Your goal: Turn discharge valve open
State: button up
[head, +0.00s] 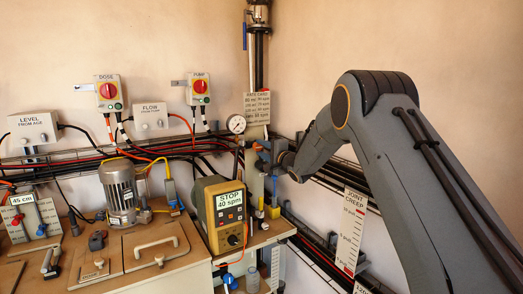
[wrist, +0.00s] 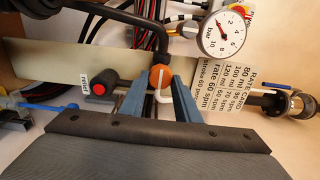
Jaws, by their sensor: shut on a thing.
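An orange round knob with a white stripe (wrist: 160,77) sits at the end of a dark pipe in the wrist view. I take it to be the discharge valve; no label on it is readable. My gripper (wrist: 157,84) has its two blue fingers on either side of the knob, shut on it. A white bent piece shows just below the knob between the fingers. In the head view my gripper (head: 266,152) is at the pipework by the wall, and the knob is hidden there.
A pressure gauge (wrist: 222,33) and a rate card (wrist: 232,83) are close on the right. A black fitting with a red end (wrist: 103,85) stands close left of the fingers. The pump controller (head: 220,213) reads STOP, 40 spm. A motor (head: 121,191) stands on the bench.

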jog(key=shift+f, duration=0.2)
jog(key=o, duration=1)
jog(key=shift+r, duration=0.15)
jog(key=shift+s+d, duration=0.45)
jog(key=b+v, duration=0.2)
jog(key=v, duration=0.4)
jog(key=shift+s+d, duration=0.1)
jog(key=shift+s, duration=0.25)
